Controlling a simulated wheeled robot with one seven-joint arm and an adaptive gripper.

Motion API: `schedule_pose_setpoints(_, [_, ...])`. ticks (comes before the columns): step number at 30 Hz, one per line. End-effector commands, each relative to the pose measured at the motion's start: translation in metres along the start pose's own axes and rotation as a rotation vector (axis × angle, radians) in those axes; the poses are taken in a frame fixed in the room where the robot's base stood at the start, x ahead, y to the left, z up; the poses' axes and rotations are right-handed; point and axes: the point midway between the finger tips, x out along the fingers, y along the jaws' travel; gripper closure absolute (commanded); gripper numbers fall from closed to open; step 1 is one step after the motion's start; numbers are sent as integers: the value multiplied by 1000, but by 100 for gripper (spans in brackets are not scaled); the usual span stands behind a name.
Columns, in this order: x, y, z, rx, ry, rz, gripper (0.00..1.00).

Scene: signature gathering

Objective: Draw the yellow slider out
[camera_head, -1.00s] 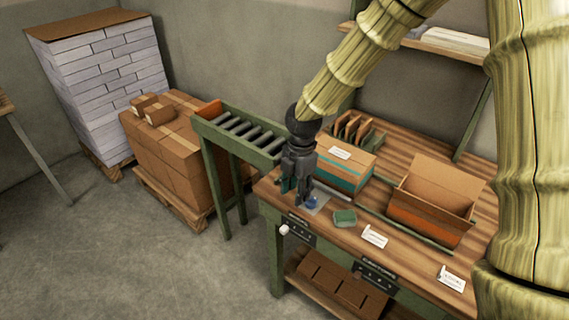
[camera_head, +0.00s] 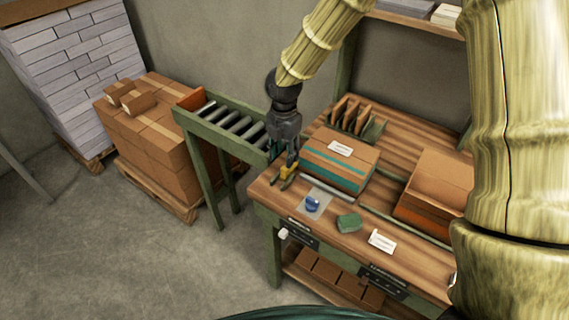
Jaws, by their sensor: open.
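A small yellow piece (camera_head: 288,171), the only yellow part in view that could be the slider, shows at the left back part of the workbench (camera_head: 262,192). It is small and partly covered, so its shape and mounting are unclear. My gripper (camera_head: 280,158) points down right at it, with dark fingers and teal-green tips. The gripper is open. The tips overlap the yellow piece in the picture, and I cannot tell whether they touch it.
A blue round object (camera_head: 312,204) on a grey pad, a green block (camera_head: 348,222) and a white card (camera_head: 382,241) lie towards the bench front. A taped carton (camera_head: 340,160) stands right of my gripper. A roller conveyor (camera_head: 225,120) adjoins at left; an open box (camera_head: 440,190) is at right.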

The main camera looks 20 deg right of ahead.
Motion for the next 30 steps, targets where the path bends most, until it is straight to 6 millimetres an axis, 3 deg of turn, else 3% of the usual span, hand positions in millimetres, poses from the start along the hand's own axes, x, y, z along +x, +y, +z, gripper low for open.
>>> schedule_pose_setpoints(12, [48, -2, 1, 3, 0, -1, 59])
schedule_pose_setpoints(26, [58, -2, 2, 4, 0, 1, 59])
schedule_pose_setpoints(30, [58, -2, 2, 4, 0, 1, 81])
